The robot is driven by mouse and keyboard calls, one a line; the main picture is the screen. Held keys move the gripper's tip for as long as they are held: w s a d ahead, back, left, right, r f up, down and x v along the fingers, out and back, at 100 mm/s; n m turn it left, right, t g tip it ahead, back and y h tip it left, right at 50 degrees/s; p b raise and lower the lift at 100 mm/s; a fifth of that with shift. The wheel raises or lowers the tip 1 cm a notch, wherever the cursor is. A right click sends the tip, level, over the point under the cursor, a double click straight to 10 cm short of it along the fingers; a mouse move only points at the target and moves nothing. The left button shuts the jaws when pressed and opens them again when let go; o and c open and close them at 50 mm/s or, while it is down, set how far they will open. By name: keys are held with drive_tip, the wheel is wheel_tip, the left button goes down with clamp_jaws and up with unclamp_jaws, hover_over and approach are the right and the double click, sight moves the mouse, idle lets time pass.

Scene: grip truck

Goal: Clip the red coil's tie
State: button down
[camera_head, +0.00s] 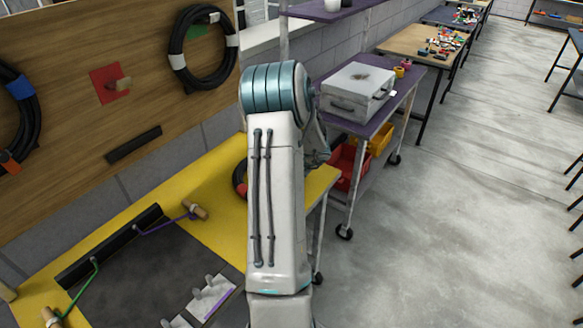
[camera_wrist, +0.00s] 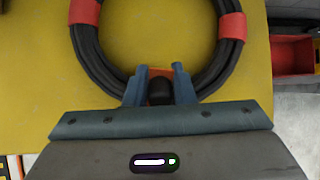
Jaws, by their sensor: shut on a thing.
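A black cable coil (camera_wrist: 92,50) with red ties lies on the yellow bench top in the wrist view. One red tie (camera_wrist: 232,26) is at its right and another (camera_wrist: 84,11) at its upper left. More red shows at the near side, between my fingers. My gripper (camera_wrist: 160,84) is at the near side of the coil, shut on a dark piece that looks like the coil. The fingers partly hide this spot. In the head view only a left sliver of the coil (camera_head: 239,178) shows behind my arm, and my fingertips are hidden.
A wooden board (camera_head: 150,60) at the left holds a white-tied coil (camera_head: 185,50) and a blue-and-orange-tied coil (camera_head: 22,120). Pegs and a black bar (camera_head: 110,245) are on the yellow bench (camera_head: 205,205). A purple cart (camera_head: 395,110) carries a metal case (camera_head: 357,90).

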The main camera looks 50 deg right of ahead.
idle(0.3)
drive_tip(key=c, duration=1.3)
unclamp_jaws()
drive_tip(key=d+b+v, duration=0.1)
drive_tip(key=v, duration=1.2)
drive_tip(key=shift+a+r, duration=0.4)
drive_tip(key=shift+a, duration=0.1)
drive_tip(key=shift+s, duration=0.1)
